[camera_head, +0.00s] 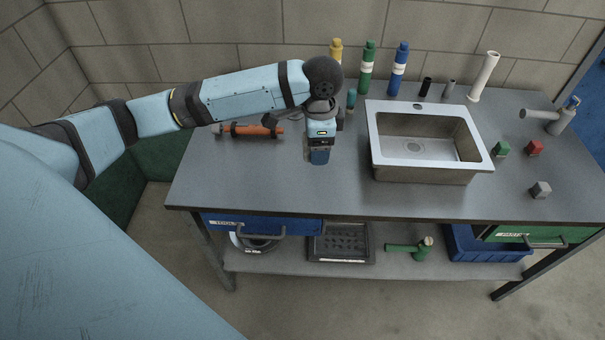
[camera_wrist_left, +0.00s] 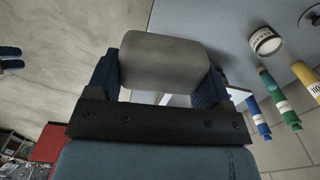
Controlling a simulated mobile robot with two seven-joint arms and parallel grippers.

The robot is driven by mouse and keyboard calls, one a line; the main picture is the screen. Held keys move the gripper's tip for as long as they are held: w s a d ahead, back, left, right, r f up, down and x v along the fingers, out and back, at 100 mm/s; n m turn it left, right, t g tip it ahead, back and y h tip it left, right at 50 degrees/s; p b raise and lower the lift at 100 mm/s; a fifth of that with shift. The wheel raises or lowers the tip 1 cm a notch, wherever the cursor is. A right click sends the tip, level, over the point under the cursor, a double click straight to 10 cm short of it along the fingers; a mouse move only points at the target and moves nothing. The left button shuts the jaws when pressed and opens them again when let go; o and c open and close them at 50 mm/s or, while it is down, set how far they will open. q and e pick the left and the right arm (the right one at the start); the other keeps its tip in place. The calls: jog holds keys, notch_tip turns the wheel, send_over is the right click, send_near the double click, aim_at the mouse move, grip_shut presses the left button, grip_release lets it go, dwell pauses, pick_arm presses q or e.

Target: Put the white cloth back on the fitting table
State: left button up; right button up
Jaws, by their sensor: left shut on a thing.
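My left gripper (camera_head: 319,158) points down over the table, just left of the sink. In the left wrist view its blue fingers (camera_wrist_left: 158,85) are shut on a pale grey, round-edged bundle (camera_wrist_left: 163,62), which appears to be the white cloth. The cloth is hidden behind the gripper in the head view. The grey fitting table (camera_head: 250,185) has bare surface around the gripper. I cannot tell whether the cloth touches it. My right gripper is not in view.
A steel sink (camera_head: 375,150) stands right of the gripper. An orange tool (camera_head: 255,130) lies left of it. Yellow, green (camera_head: 368,68) and blue bottles stand along the back. A white labelled cylinder (camera_wrist_left: 266,42) shows in the wrist view. The table's front left is clear.

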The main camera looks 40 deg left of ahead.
pick_arm(q)
jog(key=w+a+f+m+b, duration=0.3)
jog(key=a+m+b, duration=0.1)
jog(key=m, duration=0.6)
jog(key=m+b, duration=0.5)
jog(key=m, duration=0.9)
send_over(302, 184)
notch_tip(302, 184, down, 2)
notch_tip(302, 184, down, 15)
jog(key=shift+f+p, duration=0.15)
jog(key=shift+p, duration=0.25)
jog(key=shift+a+f, duration=0.1)
jog(key=shift+f, duration=2.2)
jog(key=shift+f, duration=0.1)
jog(key=o, duration=1)
jog(key=shift+c, duration=0.2)
notch_tip(302, 184, up, 12)
